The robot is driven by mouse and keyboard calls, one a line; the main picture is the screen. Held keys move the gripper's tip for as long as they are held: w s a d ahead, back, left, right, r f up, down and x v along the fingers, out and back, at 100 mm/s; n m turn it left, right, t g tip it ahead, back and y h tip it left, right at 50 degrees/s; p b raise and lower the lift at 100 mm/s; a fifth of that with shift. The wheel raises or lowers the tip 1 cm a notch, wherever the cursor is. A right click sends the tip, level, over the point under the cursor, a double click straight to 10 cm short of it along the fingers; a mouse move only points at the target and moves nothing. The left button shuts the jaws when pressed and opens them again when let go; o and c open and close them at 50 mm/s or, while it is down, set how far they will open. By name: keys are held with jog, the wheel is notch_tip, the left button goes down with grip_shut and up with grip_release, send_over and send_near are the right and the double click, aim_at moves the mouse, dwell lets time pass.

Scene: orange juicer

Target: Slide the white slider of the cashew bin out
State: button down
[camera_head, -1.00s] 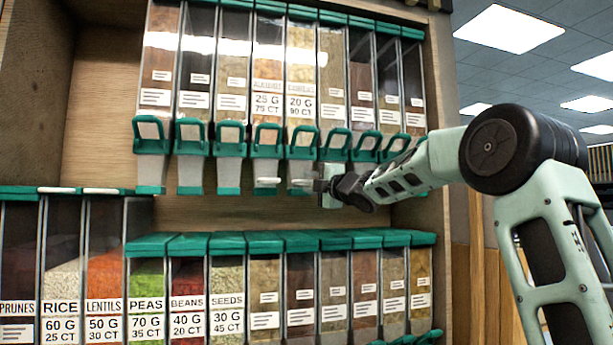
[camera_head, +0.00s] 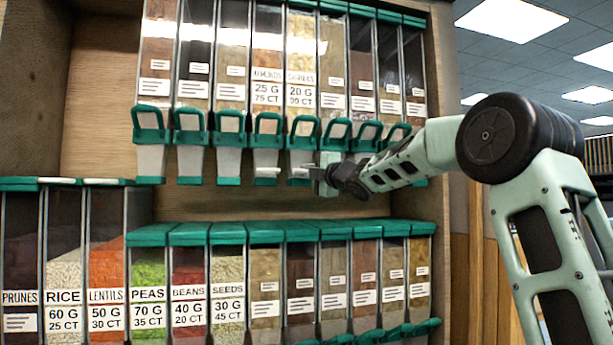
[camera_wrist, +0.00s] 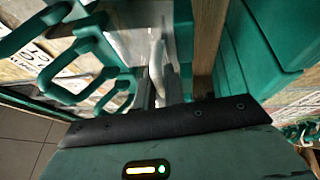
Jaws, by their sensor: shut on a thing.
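The cashew bin (camera_head: 301,75) is in the upper row in the head view, with a "20 G 90 CT" label; its name is blurred. Its white slider (camera_head: 298,171) shows at the bottom of the chute, below the green handle. My gripper (camera_head: 318,172) is at the slider from the right, below the upper row. In the wrist view the white slider (camera_wrist: 157,62) runs down between my fingers (camera_wrist: 160,92). My gripper is shut on it. The exact contact is partly hidden by the dark gripper body.
Green looped handles (camera_head: 337,133) of neighbouring bins hang close above my gripper. The almond bin (camera_head: 266,75) to the left has a similar white slider (camera_head: 266,170). A lower row of green-lidded bins (camera_head: 247,233) stands below, with a gap of open room between the rows.

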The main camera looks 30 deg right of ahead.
jog(key=shift+s+a+f+b, duration=0.1)
jog(key=shift+s+a+b, duration=0.05)
jog(key=shift+s, duration=0.35)
jog(key=shift+s+a+f+b, duration=0.1)
jog(key=shift+s+b, duration=0.05)
jog(key=shift+s, duration=0.35)
jog(key=c, duration=1.9)
grip_release()
jog(key=o, duration=0.4)
jog(key=shift+s+r, duration=0.15)
jog(key=shift+s, duration=0.05)
jog(key=shift+w, duration=0.1)
jog(key=s+f+b, duration=0.1)
jog(key=s+b, duration=0.1)
jog(key=s, duration=0.3)
jog(key=s+d+b, duration=0.1)
jog(key=s+b, duration=0.1)
jog(key=s, duration=0.4)
jog(key=s+d+f+b, duration=0.1)
jog(key=s+b, duration=0.1)
jog(key=s, duration=0.4)
jog(key=shift+s+f, duration=0.1)
jog(key=shift+f, duration=0.2)
